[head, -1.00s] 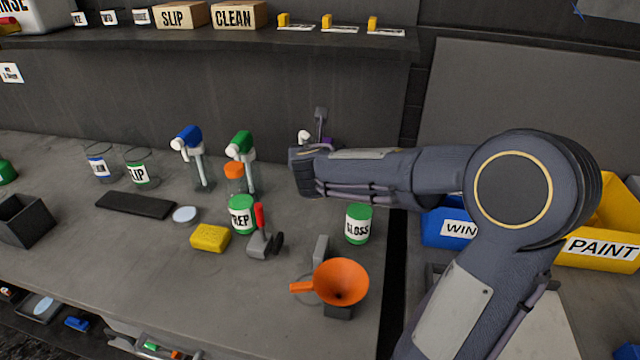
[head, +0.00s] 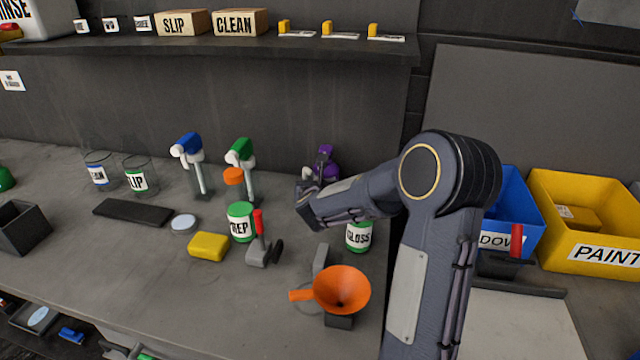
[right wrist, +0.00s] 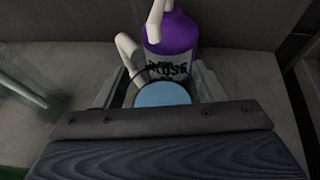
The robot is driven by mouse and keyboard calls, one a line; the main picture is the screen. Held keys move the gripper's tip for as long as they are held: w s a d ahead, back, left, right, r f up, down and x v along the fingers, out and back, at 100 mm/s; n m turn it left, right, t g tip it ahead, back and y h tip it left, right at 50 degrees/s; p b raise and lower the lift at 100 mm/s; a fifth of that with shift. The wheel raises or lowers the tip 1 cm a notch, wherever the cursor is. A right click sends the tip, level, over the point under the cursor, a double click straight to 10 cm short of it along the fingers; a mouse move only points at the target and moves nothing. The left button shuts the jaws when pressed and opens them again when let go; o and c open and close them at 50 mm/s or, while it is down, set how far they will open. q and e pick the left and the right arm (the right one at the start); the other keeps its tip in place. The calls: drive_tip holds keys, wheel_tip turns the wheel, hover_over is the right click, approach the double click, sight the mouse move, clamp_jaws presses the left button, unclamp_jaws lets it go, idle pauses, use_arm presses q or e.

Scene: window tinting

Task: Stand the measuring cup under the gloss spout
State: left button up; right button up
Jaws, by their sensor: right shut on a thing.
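The gloss dispenser is a purple bottle (right wrist: 172,42) with a white spout and a partly hidden "GLOSS" label. It stands upright in the right wrist view, and its purple top (head: 326,160) shows behind my right arm in the head view. My right gripper (right wrist: 158,92) is shut on a round vessel with a light blue disc inside, which I take as the measuring cup (right wrist: 163,95). The cup is close in front of the bottle. Its base is hidden, so I cannot tell whether it touches the bench. My left gripper is not in view.
An orange funnel (head: 341,288) is nearer the front. Green (head: 241,153) and blue (head: 187,146) pumps stand left of the purple one. A yellow sponge (head: 208,246) lies on the bench.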

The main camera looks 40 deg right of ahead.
drive_tip(key=shift+x, duration=1)
drive_tip(key=shift+s+f, duration=0.1)
drive_tip(key=shift+f, duration=0.15)
drive_tip(key=shift+f, duration=0.2)
drive_tip(key=o, duration=1.1)
drive_tip(key=shift+c, duration=0.2)
drive_tip(key=shift+r, duration=0.15)
